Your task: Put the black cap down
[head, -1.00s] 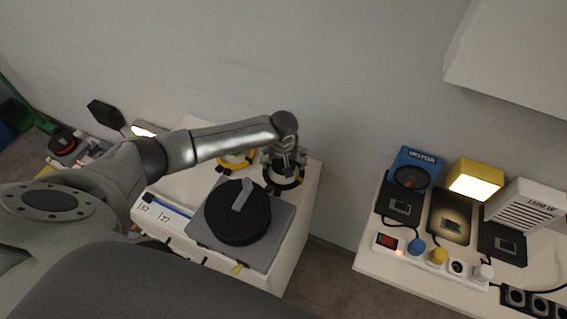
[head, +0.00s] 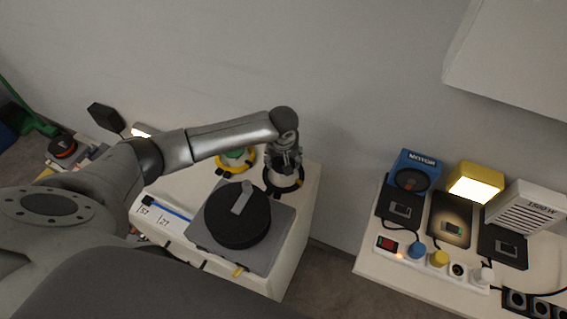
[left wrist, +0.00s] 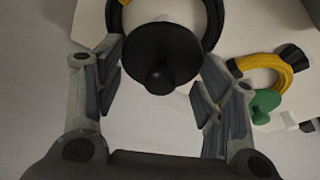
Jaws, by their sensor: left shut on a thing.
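The black cap (left wrist: 160,58), a round disc with a knob, sits between the fingers of my left gripper (left wrist: 158,78) in the left wrist view. The gripper is shut on it. In the head view the left gripper (head: 284,165) points down over a black ring with yellow marks (head: 296,187) at the table's back right. The cap is hard to make out there. In the wrist view the black ring (left wrist: 212,22) shows partly behind the cap; I cannot tell whether they touch. My right gripper is not in view.
A yellow ring (head: 221,168) with a green piece (head: 238,153) stands left of the gripper. A black round disc (head: 238,222) on a grey plate (head: 272,250) is at the front of the white table (head: 304,205). A second table with a power strip (head: 428,258) stands right, across a gap.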

